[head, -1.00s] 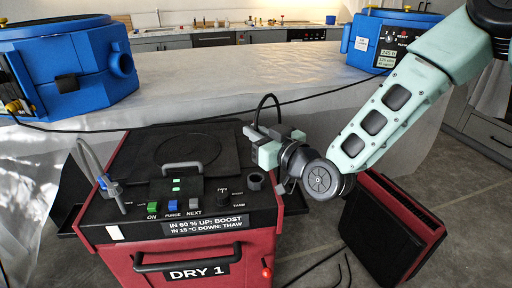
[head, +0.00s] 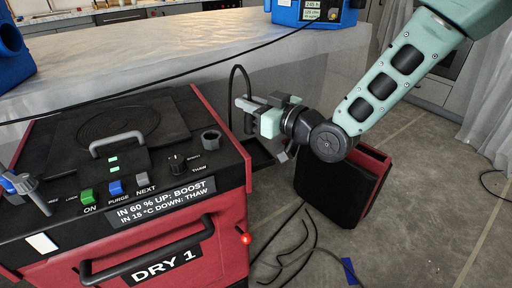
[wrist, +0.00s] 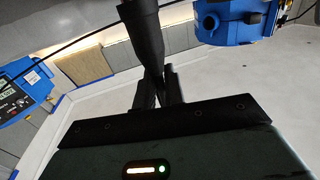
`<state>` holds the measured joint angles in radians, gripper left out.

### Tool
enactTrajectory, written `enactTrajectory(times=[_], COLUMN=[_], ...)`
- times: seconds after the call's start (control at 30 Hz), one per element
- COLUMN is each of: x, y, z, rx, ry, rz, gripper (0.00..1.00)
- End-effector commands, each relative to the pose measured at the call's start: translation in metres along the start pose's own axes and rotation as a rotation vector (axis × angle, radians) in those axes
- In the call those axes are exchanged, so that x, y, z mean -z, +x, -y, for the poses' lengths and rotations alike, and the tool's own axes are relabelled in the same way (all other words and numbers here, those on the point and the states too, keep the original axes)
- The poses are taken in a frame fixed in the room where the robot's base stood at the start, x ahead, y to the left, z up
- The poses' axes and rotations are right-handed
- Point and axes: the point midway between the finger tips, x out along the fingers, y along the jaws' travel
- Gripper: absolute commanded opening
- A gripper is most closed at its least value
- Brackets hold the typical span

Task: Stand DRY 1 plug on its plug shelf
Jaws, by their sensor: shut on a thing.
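The red and black DRY 1 unit (head: 222,225) stands at lower left in the head view, with its label on the front. My gripper (head: 243,108) is off its right side, near the rear right edge. It is shut on a dark plug (wrist: 145,35), which shows as a tapering dark shape between the fingers in the wrist view. A black cable (head: 235,70) arches above the fingertips in the head view. A black shelf (head: 262,155) juts from the right side of DRY 1, below my gripper and partly hidden by it. The plug's lower end is not clear.
A red and black box (head: 345,188) stands on the floor to the right. Loose black cables (head: 300,240) lie on the floor before it. A covered bench (head: 180,65) runs behind, with a blue unit (head: 318,12) on it. A short dark ring (head: 210,140) sits on DRY 1's top.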

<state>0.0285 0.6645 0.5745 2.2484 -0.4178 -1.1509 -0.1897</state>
Motion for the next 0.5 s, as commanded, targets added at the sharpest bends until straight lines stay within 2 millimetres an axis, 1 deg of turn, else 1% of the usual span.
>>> enactTrajectory(times=[0.03, 0.1, 0.27, 0.5], x=[-0.012, -0.022, -0.036, -0.069], y=[0.000, 0.000, 0.000, 0.000], z=[0.001, 0.001, 0.001, 0.000], rx=[0.001, 0.001, 0.001, -0.001], ry=[0.003, 0.004, 0.001, 0.002], rz=[0.003, 0.002, 0.000, 0.001], gripper=[0.00, 0.00, 0.00, 0.00])
